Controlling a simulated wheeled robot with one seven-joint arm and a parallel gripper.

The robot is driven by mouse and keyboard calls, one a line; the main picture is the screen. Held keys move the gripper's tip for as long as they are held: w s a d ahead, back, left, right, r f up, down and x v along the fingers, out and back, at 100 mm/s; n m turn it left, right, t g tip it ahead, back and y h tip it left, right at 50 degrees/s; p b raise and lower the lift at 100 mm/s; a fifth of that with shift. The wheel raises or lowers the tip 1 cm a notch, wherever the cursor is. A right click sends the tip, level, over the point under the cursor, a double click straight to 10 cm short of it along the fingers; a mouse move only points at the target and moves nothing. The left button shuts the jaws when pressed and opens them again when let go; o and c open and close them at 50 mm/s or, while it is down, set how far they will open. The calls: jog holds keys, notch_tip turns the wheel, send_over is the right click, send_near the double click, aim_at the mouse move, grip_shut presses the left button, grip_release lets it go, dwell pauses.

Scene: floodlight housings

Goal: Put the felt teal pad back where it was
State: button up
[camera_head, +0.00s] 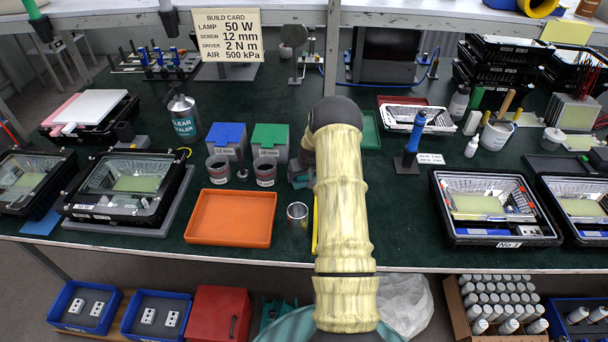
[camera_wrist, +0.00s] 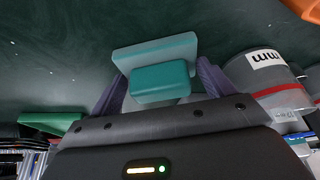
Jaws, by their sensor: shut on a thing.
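The felt teal pad (camera_wrist: 160,82) is a teal block with a wider, paler teal layer along its far side. It shows in the wrist view between the two purple fingers of my gripper (camera_wrist: 160,88), which is shut on it. Dark green bench top shows beyond the pad; I cannot tell whether the pad touches it. In the head view my gripper (camera_head: 300,176) is mostly hidden behind my arm, near the green bin, and the pad cannot be made out clearly there.
Two grey cups (camera_head: 265,171) (camera_head: 218,168) stand left of my gripper, before the blue bin (camera_head: 226,137) and green bin (camera_head: 270,137). An orange tray (camera_head: 231,218) and a metal cup (camera_head: 297,215) lie nearer. Bench top (camera_head: 395,225) right of my arm is clear.

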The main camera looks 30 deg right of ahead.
jog(key=o, duration=0.9)
jog(key=b+v, duration=0.1)
jog(key=v, duration=1.1)
jog(key=shift+r, duration=0.1)
